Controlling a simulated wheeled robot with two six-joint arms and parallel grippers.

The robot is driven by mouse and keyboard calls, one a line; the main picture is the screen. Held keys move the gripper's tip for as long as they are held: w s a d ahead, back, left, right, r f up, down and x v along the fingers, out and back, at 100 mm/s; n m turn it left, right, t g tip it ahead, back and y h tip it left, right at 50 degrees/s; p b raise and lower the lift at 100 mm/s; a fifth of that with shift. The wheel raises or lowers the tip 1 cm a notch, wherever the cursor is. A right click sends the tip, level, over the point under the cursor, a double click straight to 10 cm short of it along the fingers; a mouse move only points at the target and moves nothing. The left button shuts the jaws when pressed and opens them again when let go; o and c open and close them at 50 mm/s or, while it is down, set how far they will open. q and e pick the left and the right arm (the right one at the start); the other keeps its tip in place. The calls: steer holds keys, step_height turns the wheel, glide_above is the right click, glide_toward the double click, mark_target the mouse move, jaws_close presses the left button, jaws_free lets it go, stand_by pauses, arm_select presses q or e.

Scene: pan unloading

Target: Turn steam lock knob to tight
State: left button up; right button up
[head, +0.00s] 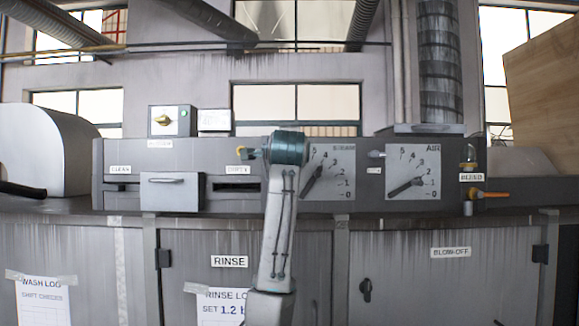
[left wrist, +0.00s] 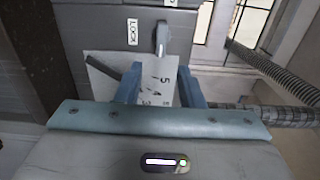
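My left gripper (left wrist: 158,70) is open, with two blue fingers apart and nothing between them. In the left wrist view a grey lever-like knob (left wrist: 161,39) sits just past the fingertips, beside a label reading LOCK (left wrist: 132,32). The white steam dial (left wrist: 150,93) shows between and beside the fingers, with a dark needle. In the head view my left arm rises at the middle and its wrist (head: 288,148) covers the area left of the steam dial (head: 335,165). The knob and fingertips are hidden there. My right gripper is not in view.
The air dial (head: 413,172) is to the right, with a small label (head: 376,170) at its left. A drawer (head: 172,192) and a dark slot (head: 237,187) are left of my arm. An orange-handled valve (head: 485,195) is at the far right. Cabinet doors (head: 430,280) are below.

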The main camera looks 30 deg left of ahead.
arm_select(q)
steer(key=b+v, duration=0.1)
steer(key=v, duration=0.2)
steer(key=shift+s+d, duration=0.1)
steer(key=shift+s, duration=0.05)
stand_by(0.4)
